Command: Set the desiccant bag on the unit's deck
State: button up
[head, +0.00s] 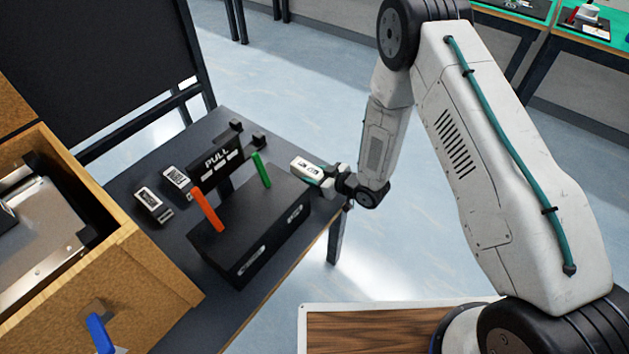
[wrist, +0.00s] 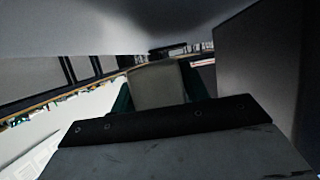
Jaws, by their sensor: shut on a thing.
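My gripper (head: 324,176) is shut on a small white packet with dark print, the desiccant bag (head: 306,168). In the head view it holds the bag at the right end of the black box, close to its top; I cannot tell whether they touch. In the wrist view the bag (wrist: 157,84) is a pale block between my teal fingertips. A silver metal unit (head: 48,238) sits inside an open wooden crate at the left; its flat top shows in part.
The black box (head: 262,222) stands on the dark table (head: 164,240) with an orange bar (head: 207,210) and a green bar (head: 262,170) upright on it. A black "PULL" plate (head: 218,160) stands behind. The crate's wooden wall (head: 135,262) rises between table and unit.

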jog(key=shift+f, duration=1.4)
jog(key=shift+f, duration=0.1)
jog(key=shift+f, duration=0.1)
jog(key=o, duration=1)
jog(key=shift+v, duration=3.95)
